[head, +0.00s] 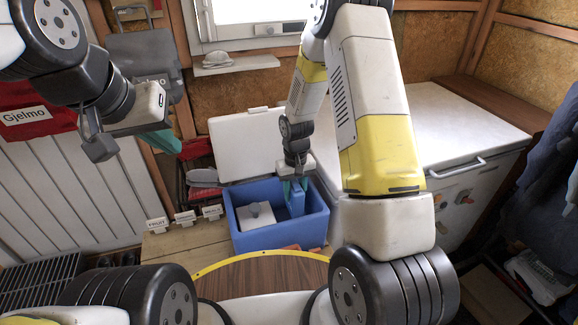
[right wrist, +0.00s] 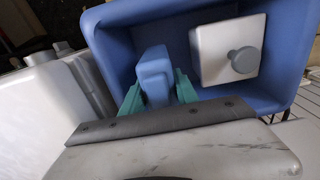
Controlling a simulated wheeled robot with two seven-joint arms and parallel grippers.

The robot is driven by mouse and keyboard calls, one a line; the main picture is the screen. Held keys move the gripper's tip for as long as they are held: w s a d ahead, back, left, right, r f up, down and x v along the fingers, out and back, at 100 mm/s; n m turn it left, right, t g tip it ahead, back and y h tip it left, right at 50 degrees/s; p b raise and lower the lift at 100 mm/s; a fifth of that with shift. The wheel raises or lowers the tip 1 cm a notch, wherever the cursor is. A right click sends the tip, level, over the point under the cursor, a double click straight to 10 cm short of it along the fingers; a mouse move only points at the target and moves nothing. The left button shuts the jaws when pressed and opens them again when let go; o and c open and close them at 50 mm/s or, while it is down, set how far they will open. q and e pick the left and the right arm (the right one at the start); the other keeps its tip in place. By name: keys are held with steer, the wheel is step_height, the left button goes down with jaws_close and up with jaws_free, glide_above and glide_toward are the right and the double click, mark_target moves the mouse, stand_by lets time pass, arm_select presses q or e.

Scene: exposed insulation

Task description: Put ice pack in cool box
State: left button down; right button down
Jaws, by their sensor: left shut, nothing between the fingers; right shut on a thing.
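The cool box (head: 250,242) is a blue open-topped box on a wooden surface, with its white lid (head: 248,148) raised behind it. My right gripper (head: 291,186) is shut on the blue ice pack (head: 297,201), which is upright within the right part of the box's opening. In the right wrist view the ice pack (right wrist: 153,72) sits between the teal fingers, against the blue interior. I cannot tell if its lower end touches the floor. My left gripper (head: 166,144) is shut and empty, away to the left of the box.
A white container with a grey knob (right wrist: 222,62) stands inside the cool box, right of the ice pack in the wrist view. Small label cards (head: 185,217) stand left of the box. A white chest with a handle (head: 460,168) is at the right.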

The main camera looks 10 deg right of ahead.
steer(key=shift+f, duration=3.25)
steer(key=c, duration=0.8)
jaws_free()
steer(key=shift+c, duration=0.2)
step_height(320, 180, up, 8)
steer(key=shift+r, duration=0.1)
steer(key=shift+m+t+y, duration=0.3)
steer(key=shift+t, duration=0.4)
steer(key=r, duration=0.7)
steer(key=s+d+r, duration=0.1)
steer(key=r, duration=0.3)
steer(key=shift+r, duration=0.3)
steer(key=s+d+r+m+t+y, duration=0.1)
steer(key=s+r+t, duration=0.3)
steer(key=s+r, duration=1.6)
steer(key=shift+d+r+t+y, duration=0.35)
steer(key=shift+d+r, duration=0.25)
steer(key=shift+r, duration=0.35)
